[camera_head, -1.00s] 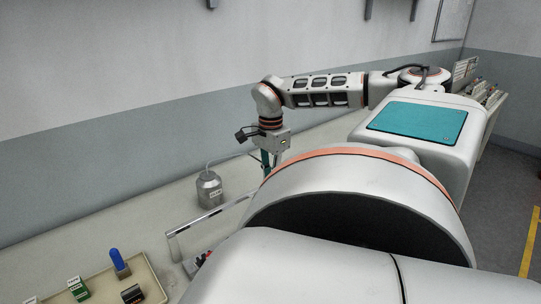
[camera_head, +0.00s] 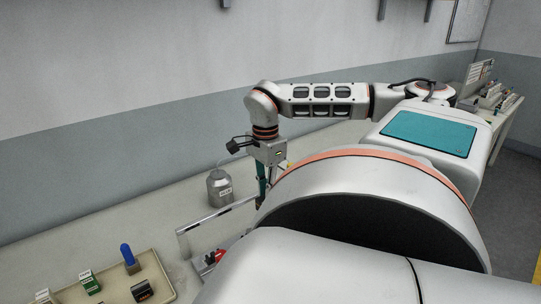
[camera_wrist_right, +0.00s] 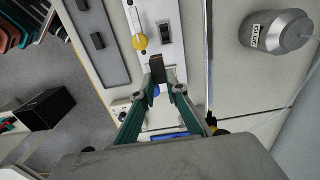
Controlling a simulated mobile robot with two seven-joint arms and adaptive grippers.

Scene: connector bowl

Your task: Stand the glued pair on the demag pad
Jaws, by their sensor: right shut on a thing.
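My right gripper (camera_wrist_right: 160,82) shows in the right wrist view with its teal fingers shut on a small dark block with a brownish face, which I take for the glued pair (camera_wrist_right: 157,67). In the head view the right gripper (camera_head: 262,190) hangs down over the bench, just right of the metal can; the held piece is hard to make out there. Beyond the held piece in the wrist view is a pale panel (camera_wrist_right: 168,14) with a yellow knob (camera_wrist_right: 139,41). I cannot tell which surface is the demag pad. My left gripper is out of view.
The metal can (camera_head: 219,188), labelled, stands beside the right gripper; it also shows in the wrist view (camera_wrist_right: 290,32). A beige tray (camera_head: 165,283) holds a blue-topped piece (camera_head: 127,254) and several small blocks. A grey plate (camera_wrist_right: 97,45) lies left of the panel.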

